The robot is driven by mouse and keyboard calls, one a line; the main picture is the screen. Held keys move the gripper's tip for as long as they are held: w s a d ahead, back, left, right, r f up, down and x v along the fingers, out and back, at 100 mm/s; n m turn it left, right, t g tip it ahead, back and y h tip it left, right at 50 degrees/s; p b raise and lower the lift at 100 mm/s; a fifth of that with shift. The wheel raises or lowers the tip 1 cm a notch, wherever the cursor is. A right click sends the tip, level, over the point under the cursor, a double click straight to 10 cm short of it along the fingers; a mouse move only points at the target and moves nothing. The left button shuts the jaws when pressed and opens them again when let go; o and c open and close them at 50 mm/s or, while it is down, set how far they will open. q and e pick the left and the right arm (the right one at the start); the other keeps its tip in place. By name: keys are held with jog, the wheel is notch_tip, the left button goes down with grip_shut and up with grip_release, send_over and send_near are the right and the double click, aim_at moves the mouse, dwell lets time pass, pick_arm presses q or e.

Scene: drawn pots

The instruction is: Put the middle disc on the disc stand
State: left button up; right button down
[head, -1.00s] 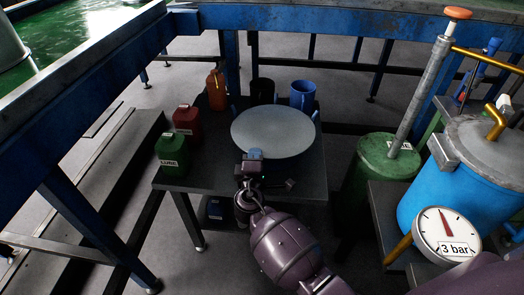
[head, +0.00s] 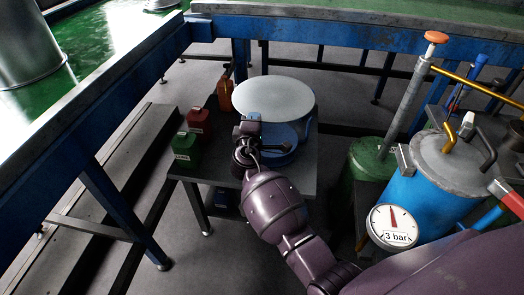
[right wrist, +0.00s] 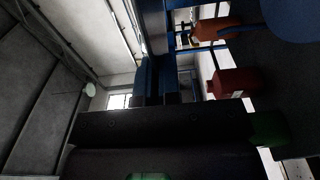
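The pale grey disc (head: 274,97) is level and raised above the table in the head view. My right gripper (head: 252,122) is at its near left edge and looks shut on it. In the right wrist view the two blue fingers (right wrist: 156,80) are close together, with what looks like the disc edge-on (right wrist: 153,25) at them. Below the disc is a blue round piece with an upright (head: 310,130), seemingly the disc stand; the disc and my gripper hide part of it. A dark blue round surface (right wrist: 295,15) shows in the wrist view's corner. My left gripper is out of view.
On the dark table (head: 225,178), a green can (head: 186,152), a red can (head: 200,122) and an orange bottle (head: 225,95) stand left. A blue pressure tank (head: 435,190) with a gauge (head: 394,227) and a green drum (head: 368,165) are at right.

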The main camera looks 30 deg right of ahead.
notch_tip(320, 180, down, 17)
jog(key=b, duration=0.5)
jog(key=shift+b, duration=0.35)
jog(key=shift+f, duration=0.55)
jog(key=shift+r, duration=0.2)
jog(key=shift+f+b, duration=0.25)
jog(key=shift+b, duration=0.1)
jog(key=c, duration=1.8)
grip_release()
jog(key=shift+f, duration=0.15)
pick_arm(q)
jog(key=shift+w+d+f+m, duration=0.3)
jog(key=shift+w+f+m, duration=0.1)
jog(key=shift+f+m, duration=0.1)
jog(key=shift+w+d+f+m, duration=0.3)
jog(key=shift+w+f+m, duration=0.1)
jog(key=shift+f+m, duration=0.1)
pick_arm(e)
jog(key=o, duration=0.5)
